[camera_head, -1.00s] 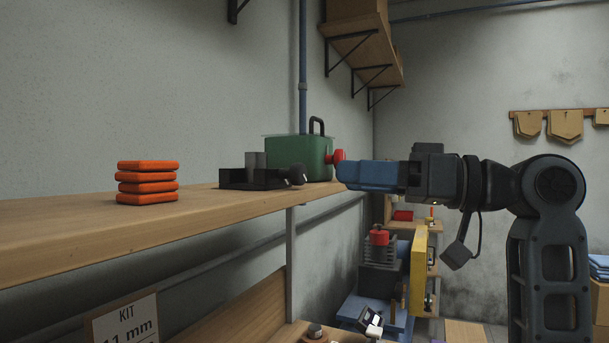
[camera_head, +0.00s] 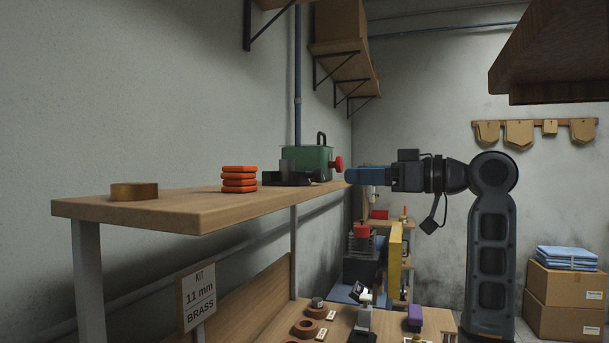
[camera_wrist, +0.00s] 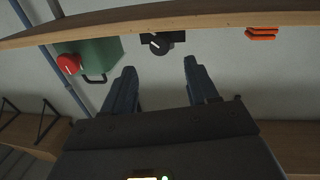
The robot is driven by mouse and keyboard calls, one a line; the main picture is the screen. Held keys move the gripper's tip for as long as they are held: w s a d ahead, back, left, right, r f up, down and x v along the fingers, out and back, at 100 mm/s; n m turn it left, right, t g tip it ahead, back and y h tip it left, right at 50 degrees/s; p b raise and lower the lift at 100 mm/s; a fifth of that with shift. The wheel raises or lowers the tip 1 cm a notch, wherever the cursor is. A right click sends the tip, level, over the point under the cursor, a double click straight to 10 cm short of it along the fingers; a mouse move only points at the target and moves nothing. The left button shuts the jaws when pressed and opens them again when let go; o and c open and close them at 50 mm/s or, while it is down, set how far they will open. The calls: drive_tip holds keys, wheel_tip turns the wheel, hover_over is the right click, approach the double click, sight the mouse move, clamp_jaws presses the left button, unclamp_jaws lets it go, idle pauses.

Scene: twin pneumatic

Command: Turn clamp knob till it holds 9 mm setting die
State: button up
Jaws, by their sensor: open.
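I cannot tell whether the clamp grips the block.
A green box (camera_head: 308,158) with a red knob (camera_wrist: 68,63) stands beside the clamp. A lower bench holds rings and small tools. A sign (camera_head: 198,298) reads "KIT 11 mm BRASS".

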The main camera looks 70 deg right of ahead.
sight(323, 174)
drive_tip(key=shift+w+d+p, duration=0.15)
drive_tip(key=shift+w+p, duration=0.3)
drive_tip(key=shift+w, duration=3.15)
drive_tip(key=c, duration=1)
drive_tip(key=shift+r+m+p, duration=0.25)
drive_tip(key=shift+m+p, duration=0.15)
drive_tip(key=shift+p, duration=0.4)
drive_tip(key=shift+c, duration=0.2)
drive_tip(key=shift+m+p, duration=0.7)
drive_tip(key=shift+p, duration=0.15)
drive_tip(key=shift+d+f+m, duration=0.1)
drive_tip(key=shift+f+m, duration=0.05)
drive_tip(key=shift+m, duration=0.15)
drive_tip(key=o, duration=1)
